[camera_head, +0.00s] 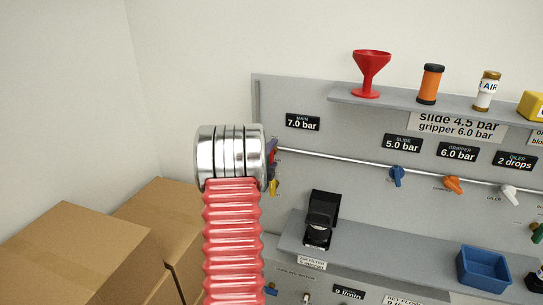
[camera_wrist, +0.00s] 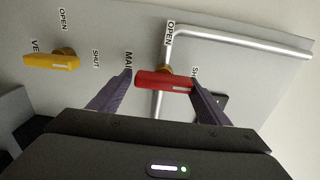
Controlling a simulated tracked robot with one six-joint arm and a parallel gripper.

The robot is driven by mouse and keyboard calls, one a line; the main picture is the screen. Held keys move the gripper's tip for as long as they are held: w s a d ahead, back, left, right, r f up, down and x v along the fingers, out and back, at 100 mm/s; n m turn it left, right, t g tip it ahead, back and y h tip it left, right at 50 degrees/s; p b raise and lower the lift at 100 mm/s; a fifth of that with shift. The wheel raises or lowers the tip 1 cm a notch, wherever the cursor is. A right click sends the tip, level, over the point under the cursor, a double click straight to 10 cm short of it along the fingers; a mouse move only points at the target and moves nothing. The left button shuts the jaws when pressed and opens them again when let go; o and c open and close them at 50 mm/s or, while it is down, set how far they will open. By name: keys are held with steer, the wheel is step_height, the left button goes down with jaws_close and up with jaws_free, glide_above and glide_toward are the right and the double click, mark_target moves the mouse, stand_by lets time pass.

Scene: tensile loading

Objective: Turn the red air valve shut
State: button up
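The red air valve handle (camera_wrist: 163,81) lies crosswise in the wrist view, on a brass-coloured stem against the grey panel. Its right end, with a white mark, points toward the partly hidden SHUT label; the OPEN label (camera_wrist: 169,34) is above the stem. My gripper (camera_wrist: 160,77) has its two purple fingers apart, one by each end of the handle. The right finger appears to touch or overlap the handle's right end; a small gap shows at the left. In the head view my arm hides most of the valve, and a purple finger (camera_head: 271,152) shows beside it.
A yellow valve (camera_wrist: 52,62) is left of the red one in the wrist view. A metal pipe (camera_wrist: 240,39) runs along the panel. In the head view, blue (camera_head: 397,176), orange (camera_head: 453,184) and white (camera_head: 509,192) valves are to the right. Cardboard boxes (camera_head: 75,250) stand at left.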

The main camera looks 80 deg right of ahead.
steer(key=shift+o, duration=1.2)
steer(key=shift+w+r, duration=0.1)
steer(key=w+a, duration=0.1)
steer(key=a, duration=1.2)
steer(key=shift+w+a, duration=0.15)
steer(key=shift+a, duration=0.25)
